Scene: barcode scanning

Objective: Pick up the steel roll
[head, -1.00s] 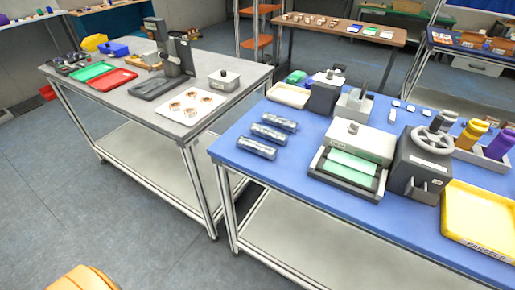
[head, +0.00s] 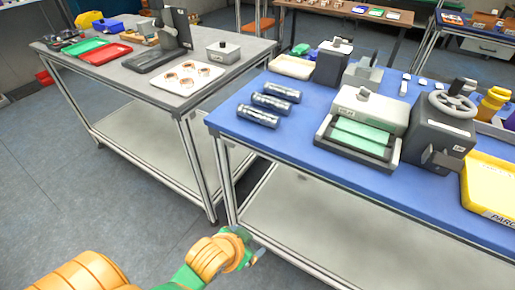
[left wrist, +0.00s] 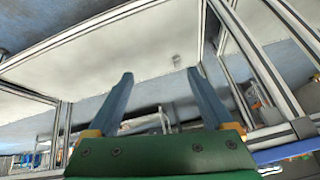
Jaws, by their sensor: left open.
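Three silvery-blue steel rolls lie side by side on the left part of the blue table (head: 300,150): a far one (head: 283,92), a middle one (head: 271,103) and a near one (head: 258,116). My left gripper (head: 258,252) is low in the head view, in front of the table's front edge and below the rolls in the picture. Its fingers show open and empty in the left wrist view (left wrist: 160,75), with no roll between them. My right gripper is not in view.
Right of the rolls stand a grey machine with a green bed (head: 358,137), a dark machine with a handwheel (head: 440,130) and a yellow tray (head: 490,185). A cream tray (head: 290,67) lies behind the rolls. A grey table (head: 205,88) with a white cup tray stands left.

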